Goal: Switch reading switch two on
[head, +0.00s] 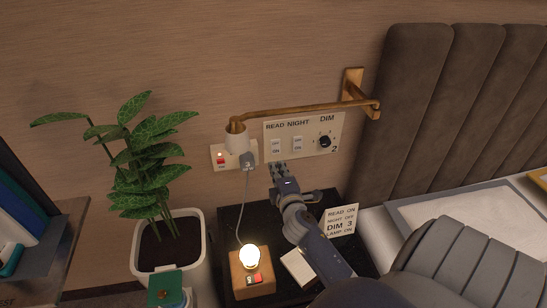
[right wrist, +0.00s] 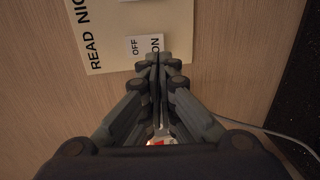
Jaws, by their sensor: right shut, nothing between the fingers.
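A cream wall panel (head: 310,125) carries the labels READ, NIGHT and DIM. The white READ switch (head: 276,147) is marked OFF above and ON below; it also shows in the right wrist view (right wrist: 143,46). The similar NIGHT switch (head: 298,143) is to its right. I cannot tell which way either rocker is pressed. My right gripper (head: 278,167) is shut and empty, just below the READ switch in the head view. In the right wrist view its closed fingertips (right wrist: 155,58) overlap the switch's ON end; contact is unclear. My left gripper is not in view.
A dim knob (head: 324,142) is at the panel's right, near a 2. A brass wall lamp arm (head: 300,108) crosses above. Left are a plugged socket (head: 222,158) and plant (head: 150,170). A lit bulb (head: 249,257) and note card (head: 341,221) stand below.

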